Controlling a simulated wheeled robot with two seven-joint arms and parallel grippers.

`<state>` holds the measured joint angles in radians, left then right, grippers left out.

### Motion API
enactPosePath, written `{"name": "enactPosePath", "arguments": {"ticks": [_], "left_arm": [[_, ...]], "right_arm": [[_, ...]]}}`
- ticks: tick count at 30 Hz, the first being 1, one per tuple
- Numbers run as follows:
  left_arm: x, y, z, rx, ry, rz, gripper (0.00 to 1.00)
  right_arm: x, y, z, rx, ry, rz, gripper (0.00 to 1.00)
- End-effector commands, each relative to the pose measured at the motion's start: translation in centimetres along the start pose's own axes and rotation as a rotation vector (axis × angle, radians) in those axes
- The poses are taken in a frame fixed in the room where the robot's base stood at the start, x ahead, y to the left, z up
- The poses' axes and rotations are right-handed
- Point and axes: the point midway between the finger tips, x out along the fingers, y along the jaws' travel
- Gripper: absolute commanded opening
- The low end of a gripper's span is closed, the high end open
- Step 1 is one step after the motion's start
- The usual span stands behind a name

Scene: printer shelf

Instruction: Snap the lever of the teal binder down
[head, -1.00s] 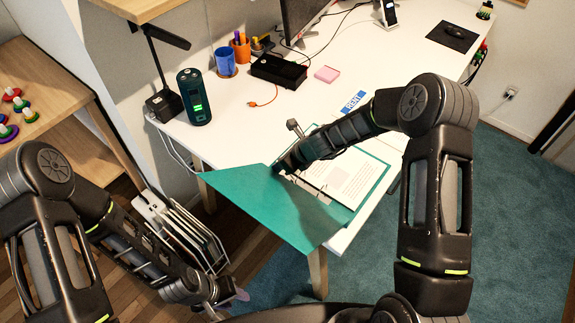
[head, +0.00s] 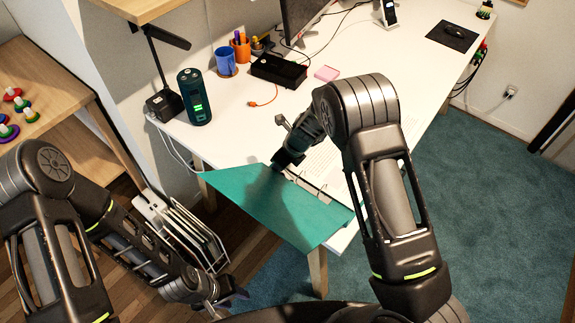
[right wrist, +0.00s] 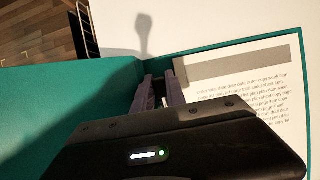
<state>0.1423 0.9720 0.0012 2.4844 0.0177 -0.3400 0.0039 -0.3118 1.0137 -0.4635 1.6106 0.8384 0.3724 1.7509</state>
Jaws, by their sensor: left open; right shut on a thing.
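The teal binder (head: 262,205) lies open at the desk's near edge, its cover over the edge and its printed pages (head: 325,165) to the right. It fills much of the right wrist view (right wrist: 60,110). My right gripper (head: 279,166) is down at the binder's spine, by the ring mechanism (head: 312,186). In the right wrist view its fingers (right wrist: 159,84) are close together at the spine. They are shut on what seems to be the lever, mostly hidden between them. My left gripper (head: 232,300) hangs open and empty below the desk, away from the binder.
A wire rack (head: 185,232) stands left below the desk.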

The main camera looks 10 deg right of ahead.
Motion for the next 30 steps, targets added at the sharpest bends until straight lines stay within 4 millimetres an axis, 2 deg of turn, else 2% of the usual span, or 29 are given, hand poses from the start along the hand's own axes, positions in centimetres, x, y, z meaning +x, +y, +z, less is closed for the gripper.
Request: {"name": "enactPosePath", "arguments": {"ticks": [30], "left_arm": [[-0.1, 0.0, 0.0, 0.000, 0.000, 0.000, 0.41]], "right_arm": [[1.2, -0.1, 0.0, -0.002, 0.219, -0.002, 0.02]]}}
